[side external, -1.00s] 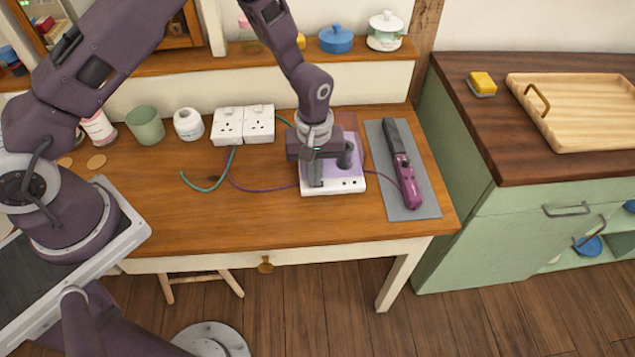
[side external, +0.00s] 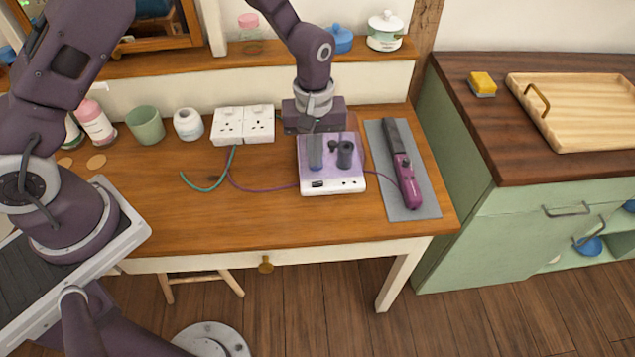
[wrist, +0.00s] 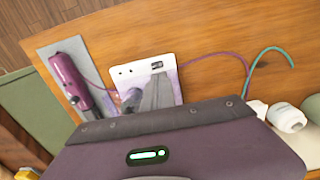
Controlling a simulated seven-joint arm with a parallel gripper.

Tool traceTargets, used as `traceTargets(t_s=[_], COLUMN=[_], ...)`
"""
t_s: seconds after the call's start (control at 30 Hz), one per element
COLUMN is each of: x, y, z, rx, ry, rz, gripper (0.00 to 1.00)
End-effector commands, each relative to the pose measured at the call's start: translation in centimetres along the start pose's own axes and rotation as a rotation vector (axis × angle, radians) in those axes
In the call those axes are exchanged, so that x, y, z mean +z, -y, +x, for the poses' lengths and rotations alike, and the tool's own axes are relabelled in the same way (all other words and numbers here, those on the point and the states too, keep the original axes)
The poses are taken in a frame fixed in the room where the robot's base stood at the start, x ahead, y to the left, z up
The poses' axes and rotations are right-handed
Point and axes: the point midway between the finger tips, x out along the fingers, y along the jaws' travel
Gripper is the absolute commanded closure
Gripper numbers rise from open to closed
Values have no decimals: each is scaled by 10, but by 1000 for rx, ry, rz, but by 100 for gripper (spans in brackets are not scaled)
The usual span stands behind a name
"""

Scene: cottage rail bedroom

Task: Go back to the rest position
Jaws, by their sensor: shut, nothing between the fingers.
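My gripper (side external: 313,124) is shut and empty. It hangs above the back of a white box with a pale purple top (side external: 331,184) on the wooden desk. A purple cylinder (side external: 316,152) and a dark knob-like post (side external: 345,154) stand on the box's top. In the wrist view, the shut grey fingers (wrist: 157,80) overlap the white box (wrist: 132,72), and I cannot tell the exact gap between them.
A magenta-handled tool (side external: 405,175) lies on a grey mat (side external: 427,208) to the right. White sockets (side external: 228,126), a green cup (side external: 145,125) and a white jar (side external: 188,124) stand left. Cables cross the desk. The desk's front is clear. A shelf (side external: 270,61) runs behind.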

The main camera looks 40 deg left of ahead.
Motion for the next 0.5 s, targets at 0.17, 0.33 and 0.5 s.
traceTargets(t_s=[0.17, 0.33, 0.5], x=[-1, -3, 20], y=[0, 16, 76], z=[-4, -85, -196], rx=[4, 74, 160], ry=[-2, -50, -156], rz=[4, 113, 326], gripper=[100, 100, 100])
